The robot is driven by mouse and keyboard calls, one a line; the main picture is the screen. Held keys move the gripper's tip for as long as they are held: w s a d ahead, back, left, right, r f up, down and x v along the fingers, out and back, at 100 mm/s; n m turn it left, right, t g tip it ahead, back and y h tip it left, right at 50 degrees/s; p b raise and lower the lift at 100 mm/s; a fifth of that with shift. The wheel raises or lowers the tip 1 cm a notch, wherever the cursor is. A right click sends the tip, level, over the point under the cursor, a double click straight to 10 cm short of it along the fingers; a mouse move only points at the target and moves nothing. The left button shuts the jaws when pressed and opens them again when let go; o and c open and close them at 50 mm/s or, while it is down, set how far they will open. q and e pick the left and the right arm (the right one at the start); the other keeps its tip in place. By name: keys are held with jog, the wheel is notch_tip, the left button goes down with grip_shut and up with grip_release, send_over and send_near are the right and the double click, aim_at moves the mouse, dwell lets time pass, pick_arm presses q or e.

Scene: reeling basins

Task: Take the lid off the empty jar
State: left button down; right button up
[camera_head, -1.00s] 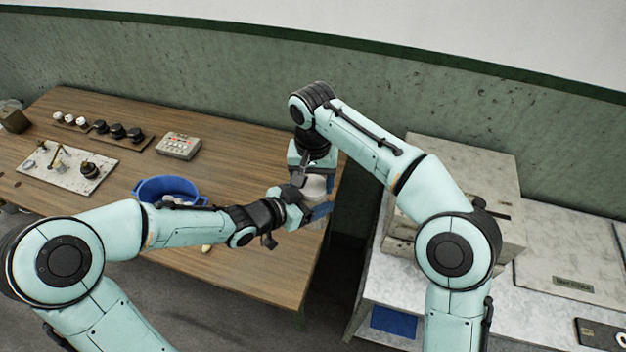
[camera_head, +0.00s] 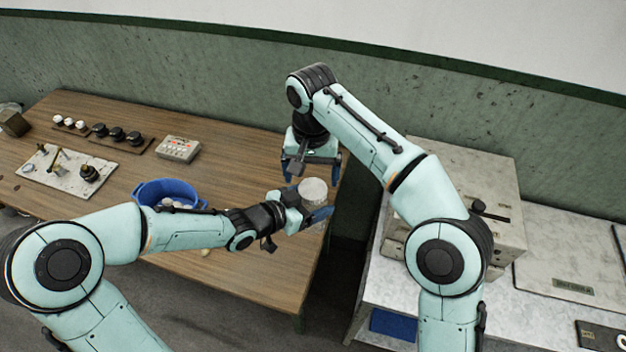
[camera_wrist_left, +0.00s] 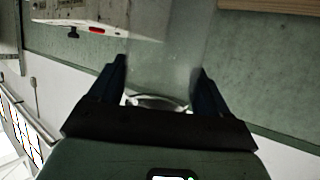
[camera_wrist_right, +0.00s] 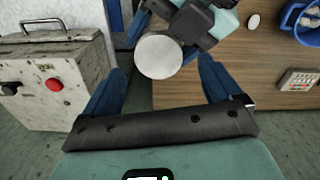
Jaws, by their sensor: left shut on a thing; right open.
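The jar (camera_wrist_left: 165,50) is clear and looks empty in the left wrist view, where it stands between the fingers of my left gripper (camera_wrist_left: 160,72). In the head view my left gripper (camera_head: 308,212) is shut on the jar, at the right end of the wooden table. A pale round lid (camera_head: 313,189) shows on top of the jar; it is also a grey disc in the right wrist view (camera_wrist_right: 159,56). My right gripper (camera_head: 312,168) is open and empty, above and behind the lid. In the right wrist view its fingers (camera_wrist_right: 161,76) stand apart on either side of the lid, not touching it.
A blue basin (camera_head: 168,190) with pale pieces in it stands on the wooden table (camera_head: 240,150), left of the jar. A button box (camera_head: 178,148) lies farther back. A grey metal box (camera_head: 470,180) stands on the bench at right, across a gap.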

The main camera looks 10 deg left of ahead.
aim_at(313, 188)
jog(key=shift+r, duration=0.3)
jog(key=shift+c, duration=0.3)
jog(key=shift+r+m, duration=0.65)
jog(key=shift+m, duration=0.55)
jog(key=r+m, duration=0.1)
jog(key=m, duration=0.3)
jog(key=shift+d+r, duration=0.1)
jog(key=shift+r, duration=0.3)
jog(key=shift+f, duration=3.9)
jog(key=shift+c, duration=0.3)
jog(key=c, duration=1.1)
jog(key=shift+o, duration=0.2)
jog(key=n, duration=0.6)
